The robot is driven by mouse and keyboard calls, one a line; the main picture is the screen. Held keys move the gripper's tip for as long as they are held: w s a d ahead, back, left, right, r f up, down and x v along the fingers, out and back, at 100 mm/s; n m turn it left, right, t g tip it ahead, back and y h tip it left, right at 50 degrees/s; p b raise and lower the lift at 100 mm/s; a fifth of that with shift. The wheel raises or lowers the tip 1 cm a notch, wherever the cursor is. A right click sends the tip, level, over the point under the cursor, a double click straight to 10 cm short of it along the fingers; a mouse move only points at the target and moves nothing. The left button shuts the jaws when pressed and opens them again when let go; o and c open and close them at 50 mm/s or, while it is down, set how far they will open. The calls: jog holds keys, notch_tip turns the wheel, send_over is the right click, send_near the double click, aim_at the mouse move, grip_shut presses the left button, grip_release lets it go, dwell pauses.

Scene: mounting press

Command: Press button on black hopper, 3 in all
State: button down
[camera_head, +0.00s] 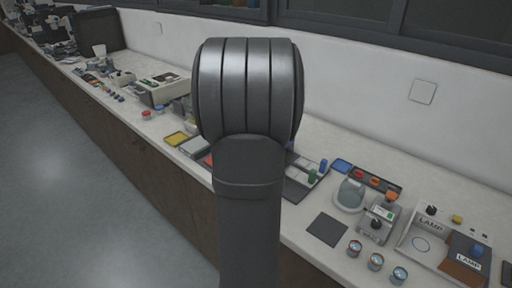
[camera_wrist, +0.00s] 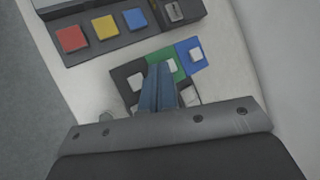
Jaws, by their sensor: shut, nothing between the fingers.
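In the wrist view a black unit (camera_wrist: 121,72) with a white button (camera_wrist: 135,79) lies left of my fingers; I take it as the black hopper. A green unit (camera_wrist: 155,57) and a blue unit (camera_wrist: 182,46), each with a white piece on top, lie beside it to the right. My gripper (camera_wrist: 159,68) is shut and empty, its tips over the black and green units. Its fingers hide part of both. I cannot tell whether the tips touch anything. In the head view my arm hides the middle of the bench, and I cannot make out the hopper there.
In the wrist view a dark panel with red (camera_wrist: 71,39), yellow (camera_wrist: 105,27) and blue (camera_wrist: 135,18) squares lies beyond the units. In the head view the bench holds a lamp station (camera_head: 430,222), several jars and a dark mat (camera_head: 327,229). The wall runs behind.

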jog(key=shift+f, duration=0.15)
jog(key=shift+f, duration=4.35)
jog(key=shift+f, duration=0.45)
jog(key=shift+f, duration=0.5)
jog(key=shift+r, duration=0.95)
jog(key=shift+r, duration=0.1)
jog(key=shift+r, duration=2.4)
